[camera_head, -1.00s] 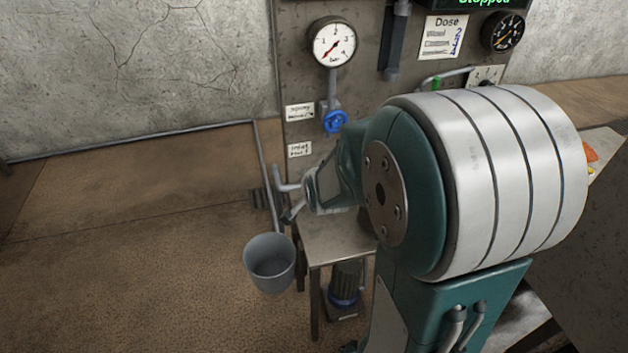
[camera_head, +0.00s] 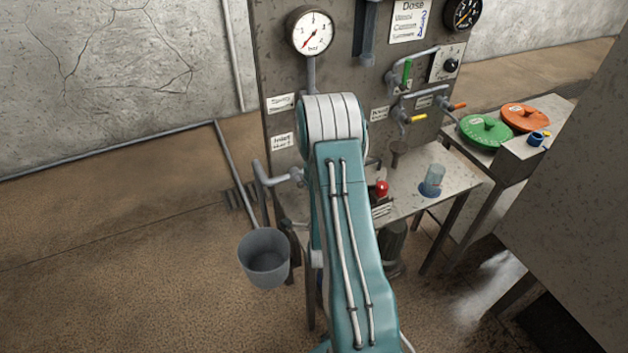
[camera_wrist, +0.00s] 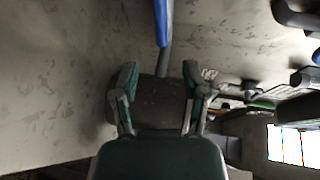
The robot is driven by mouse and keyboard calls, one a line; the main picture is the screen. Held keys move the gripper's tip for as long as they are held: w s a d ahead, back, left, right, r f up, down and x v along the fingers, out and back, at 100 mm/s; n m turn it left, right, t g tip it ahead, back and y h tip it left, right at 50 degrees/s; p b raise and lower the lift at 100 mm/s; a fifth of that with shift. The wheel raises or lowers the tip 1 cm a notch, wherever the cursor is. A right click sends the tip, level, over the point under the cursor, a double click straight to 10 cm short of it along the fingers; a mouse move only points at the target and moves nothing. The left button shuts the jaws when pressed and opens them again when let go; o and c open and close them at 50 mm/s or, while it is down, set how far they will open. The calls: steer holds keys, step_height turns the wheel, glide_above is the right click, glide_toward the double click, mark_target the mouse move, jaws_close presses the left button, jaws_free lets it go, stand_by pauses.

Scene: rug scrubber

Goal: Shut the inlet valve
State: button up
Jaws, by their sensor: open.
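The inlet label (camera_head: 282,142) is on the left edge of the grey panel in the head view. A bent grey pipe with a fitting (camera_head: 295,176) juts left below it. My arm covers the panel right of the label, so the blue handwheel seen earlier there is hidden. In the wrist view my gripper (camera_wrist: 160,97) is open, its two fingers apart. A blue bar-like part (camera_wrist: 161,22) on a grey stem shows above the fingertips; I cannot tell whether it is the inlet valve's handle. No contact with it is visible.
A pressure gauge (camera_head: 313,31) is above my arm. A grey bucket (camera_head: 265,258) is below the bent pipe. A metal table (camera_head: 432,207) carries a red button (camera_head: 382,188) and a clear cup (camera_head: 433,180). Green (camera_head: 485,131) and orange (camera_head: 525,117) lids are at right.

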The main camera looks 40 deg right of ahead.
steer(key=x, duration=1)
steer(key=shift+w+d+f, duration=0.1)
steer(key=shift+d, duration=0.15)
jaws_close()
